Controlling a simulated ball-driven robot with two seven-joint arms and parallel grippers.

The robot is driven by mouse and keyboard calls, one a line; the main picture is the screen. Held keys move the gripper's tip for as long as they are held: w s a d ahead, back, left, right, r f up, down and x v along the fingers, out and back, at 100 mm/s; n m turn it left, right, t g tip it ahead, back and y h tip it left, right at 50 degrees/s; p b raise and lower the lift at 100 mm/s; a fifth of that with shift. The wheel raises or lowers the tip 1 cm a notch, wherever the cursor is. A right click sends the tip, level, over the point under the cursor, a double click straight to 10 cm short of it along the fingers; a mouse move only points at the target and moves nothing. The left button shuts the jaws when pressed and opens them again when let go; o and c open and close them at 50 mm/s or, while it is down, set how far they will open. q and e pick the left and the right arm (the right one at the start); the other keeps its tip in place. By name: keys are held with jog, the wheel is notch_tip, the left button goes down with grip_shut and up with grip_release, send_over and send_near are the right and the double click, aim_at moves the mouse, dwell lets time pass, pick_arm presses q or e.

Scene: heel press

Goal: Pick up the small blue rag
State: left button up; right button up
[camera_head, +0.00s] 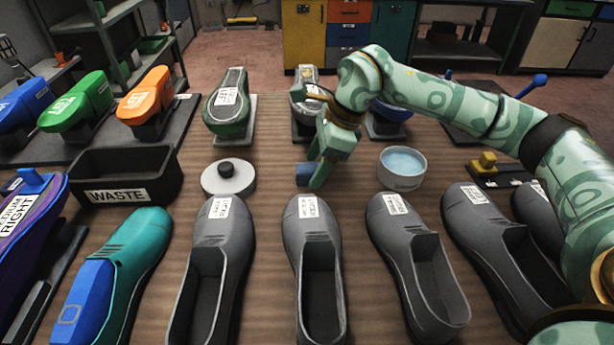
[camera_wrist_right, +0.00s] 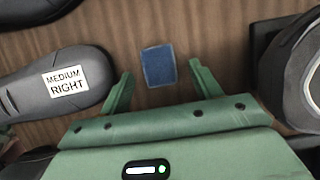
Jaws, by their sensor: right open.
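The small blue rag (camera_head: 304,174) lies flat on the wooden table, just beyond the toe of a grey shoe, in the head view. In the right wrist view the rag (camera_wrist_right: 159,66) is a dark blue rectangle between and a little beyond the fingertips. My right gripper (camera_head: 323,168) is above the rag and partly hides it in the head view. My left gripper does not show.
A white round dish (camera_head: 402,168) with pale blue contents stands right of the rag. A white disc with a black knob (camera_head: 229,177) is to the left. A grey shoe labelled medium right (camera_wrist_right: 60,82) lies close by. The black waste bin (camera_head: 126,177) is further left.

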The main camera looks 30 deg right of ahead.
aim_at(313, 167)
jog(key=shift+x, duration=0.95)
jog(key=shift+r, duration=0.15)
jog(key=shift+c, duration=1)
jog(key=c, duration=0.8)
jog(key=shift+c, duration=0.2)
notch_tip(313, 167, up, 10)
jog(key=p, duration=0.3)
